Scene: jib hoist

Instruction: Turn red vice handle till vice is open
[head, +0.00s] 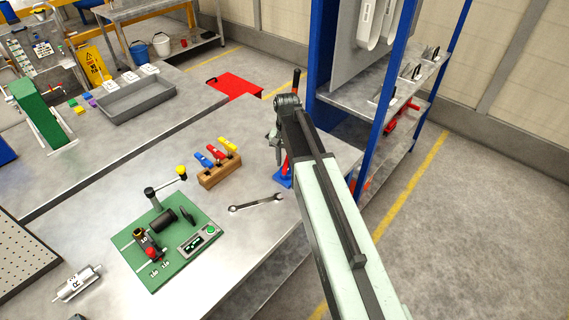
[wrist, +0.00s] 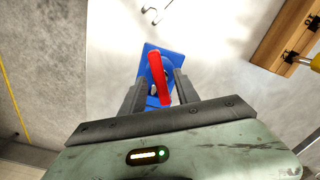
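A red handle (wrist: 157,78) shows in the wrist view above a blue base plate (wrist: 151,54) on the bench. In the head view, part of a red upright (head: 287,168) rises from the blue base (head: 283,182) at the bench's right edge. My arm hides much of it, and I cannot make out vice jaws. My gripper (wrist: 158,80) is open, its dark fingers on either side of the red handle in the wrist view, with gaps visible. I cannot tell whether the handle lies between the fingertips or beyond them. In the head view my gripper (head: 276,137) is above the blue base.
A wrench (head: 256,203) lies left of the blue base. A wooden block (head: 219,173) holds blue, red and yellow handled tools. A green board (head: 163,250) carries a fixture with red and yellow knobs. A blue-framed shelf (head: 375,115) stands close to the right.

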